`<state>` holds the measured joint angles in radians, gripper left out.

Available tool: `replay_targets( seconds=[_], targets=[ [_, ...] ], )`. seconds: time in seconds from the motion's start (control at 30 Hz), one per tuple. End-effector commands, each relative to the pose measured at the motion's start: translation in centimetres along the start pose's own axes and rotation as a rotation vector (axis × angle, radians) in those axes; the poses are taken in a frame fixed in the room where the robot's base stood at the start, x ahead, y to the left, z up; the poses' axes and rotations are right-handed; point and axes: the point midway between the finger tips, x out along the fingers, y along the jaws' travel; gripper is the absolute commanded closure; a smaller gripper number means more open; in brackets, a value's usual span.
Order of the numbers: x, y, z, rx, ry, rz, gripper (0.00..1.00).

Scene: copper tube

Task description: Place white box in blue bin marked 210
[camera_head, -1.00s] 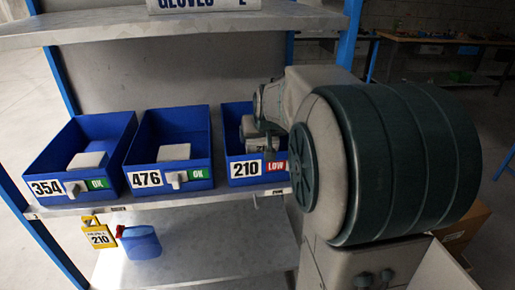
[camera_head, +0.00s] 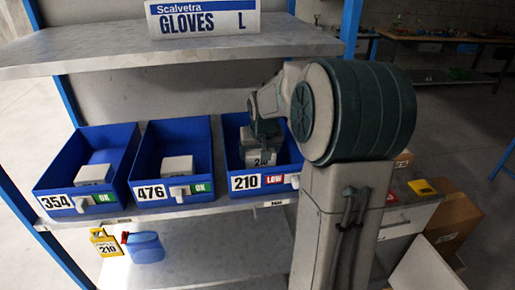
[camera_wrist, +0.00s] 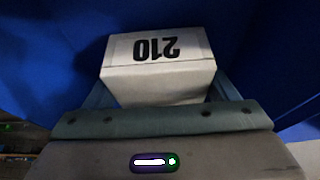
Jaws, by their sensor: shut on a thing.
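The blue bin marked 210 (camera_head: 236,166) stands on the shelf at the right end of a row of three bins, with a red LOW tag on its front. My gripper (camera_head: 264,146) reaches into this bin from the right. In the wrist view it is shut on a white box (camera_wrist: 160,80) marked 210, shown upside down, with blue bin walls around it. In the head view the white box (camera_head: 262,158) is partly hidden by my gripper. Whether the box touches the bin floor cannot be told.
Blue bins marked 354 (camera_head: 60,186) and 476 (camera_head: 146,172) stand to the left, each holding a white box. A shelf with a gloves sign (camera_head: 203,18) runs above. A cardboard box (camera_head: 452,215) stands at right.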

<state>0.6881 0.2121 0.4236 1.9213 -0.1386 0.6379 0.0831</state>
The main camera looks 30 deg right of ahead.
Motion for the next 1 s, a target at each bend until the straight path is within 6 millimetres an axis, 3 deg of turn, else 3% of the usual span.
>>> replay_targets(
  seconds=[0.07,0.5,0.53,0.6,0.87,1.0],
  targets=[
    [1.2,0.1,0.6,0.002,0.000,0.001,0.52],
    [1.6,0.1,0.7,0.001,0.002,0.001,0.52],
    [1.6,0.1,0.8,0.002,0.001,0.001,0.17],
    [1.5,0.1,0.7,0.002,0.001,0.001,0.00],
    [1.3,0.1,0.6,0.002,0.001,0.001,0.00],
    [0.0,0.1,0.5,0.002,0.005,0.003,0.00]
  ],
)
